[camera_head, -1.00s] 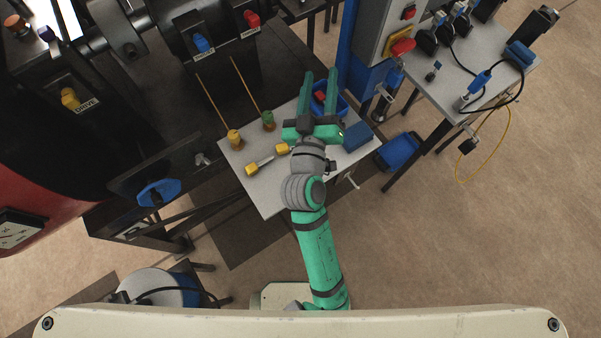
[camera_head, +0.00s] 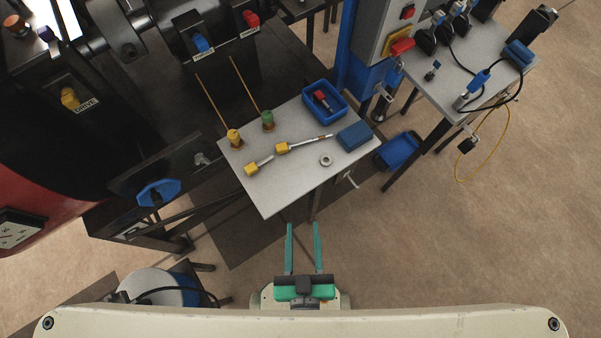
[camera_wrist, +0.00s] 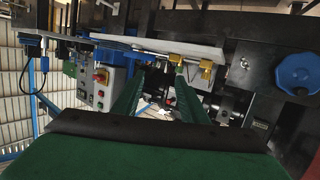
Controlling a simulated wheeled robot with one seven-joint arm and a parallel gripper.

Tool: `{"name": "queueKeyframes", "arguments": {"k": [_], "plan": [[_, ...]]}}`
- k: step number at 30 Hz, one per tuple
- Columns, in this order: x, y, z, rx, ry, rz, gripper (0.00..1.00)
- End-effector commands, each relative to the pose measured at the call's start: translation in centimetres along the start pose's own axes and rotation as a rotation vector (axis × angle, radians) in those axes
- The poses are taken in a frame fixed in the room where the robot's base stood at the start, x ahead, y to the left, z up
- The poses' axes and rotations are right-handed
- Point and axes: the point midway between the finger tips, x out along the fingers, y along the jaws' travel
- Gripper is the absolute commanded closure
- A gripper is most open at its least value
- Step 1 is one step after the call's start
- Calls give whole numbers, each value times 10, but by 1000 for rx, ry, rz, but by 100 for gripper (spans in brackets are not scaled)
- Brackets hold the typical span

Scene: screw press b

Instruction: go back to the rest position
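My gripper (camera_head: 303,234) is drawn back close to my base at the bottom centre of the head view. Its two green fingers are parallel with a clear gap between them and nothing in the gap. It is over the floor, in front of the near edge of the grey work table (camera_head: 270,193) and apart from it. In the wrist view the fingers (camera_wrist: 162,98) stretch away from a dark palm, spread apart. The scene beyond them looks turned over, with the table edge (camera_wrist: 170,46) near the top. The rest of my arm is mostly hidden.
The table holds yellow-headed tools (camera_head: 283,148), a metal ring (camera_head: 326,160), a blue block (camera_head: 354,135) and a blue tray (camera_head: 343,112) with a red item. The press's blue knob (camera_head: 158,192) is at left. A blue bin (camera_head: 398,151) sits right. Floor right of my gripper is clear.

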Motion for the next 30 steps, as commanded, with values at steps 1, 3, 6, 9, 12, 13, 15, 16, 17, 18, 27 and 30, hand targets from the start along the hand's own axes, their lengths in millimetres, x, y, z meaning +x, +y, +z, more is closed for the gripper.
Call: {"name": "queueKeyframes", "arguments": {"k": [1,3,6,9,12,13,15,16,17,18,27,30], "plan": [[-8,-2,1,25,-7,14,61],[-14,-5,1,49,-9,23,61],[-18,-6,0,62,-9,30,61],[-18,-6,0,63,-9,30,61],[-18,-6,0,62,-9,29,61],[-18,-6,0,62,-9,29,61],[-18,-6,0,62,-9,29,61],[-18,-6,0,62,-9,29,61],[-18,-6,0,62,-9,29,61],[-18,-6,0,62,-9,29,61],[-18,-6,0,61,-9,29,61],[-18,-6,0,61,-9,29,61]]}}
